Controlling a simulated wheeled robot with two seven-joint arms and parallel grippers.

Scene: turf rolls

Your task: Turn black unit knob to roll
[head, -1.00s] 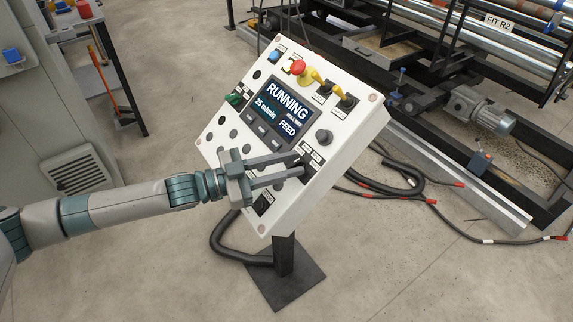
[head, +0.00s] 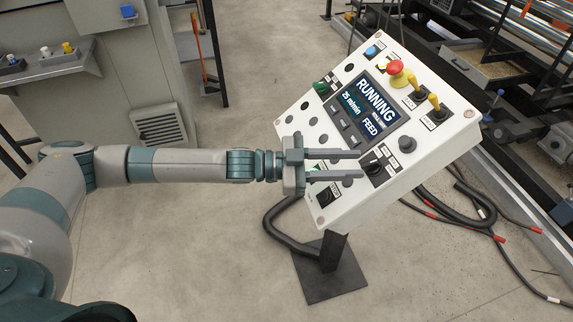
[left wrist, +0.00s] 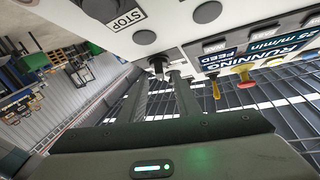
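The black unit knob (head: 371,164) sits on the lower right part of the tilted white control panel (head: 440,150). Its small labels are too small to read. My left gripper (head: 363,165) is open and empty. Its two fingers point at the knob, with their tips close to it; I cannot tell whether they touch it. In the left wrist view the knob (left wrist: 158,63) shows just past the fingertips, roughly in line with the gap between them. The panel's screen (head: 366,108) reads RUNNING, 25 m/min and FEED. My right gripper is not in view.
A red mushroom button (head: 397,67), yellow-handled switches (head: 434,101), a green knob (head: 321,88) and another black knob (head: 407,144) share the panel. The panel stands on a post with a floor plate (head: 330,275). Black cables (head: 450,210) lie at right.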

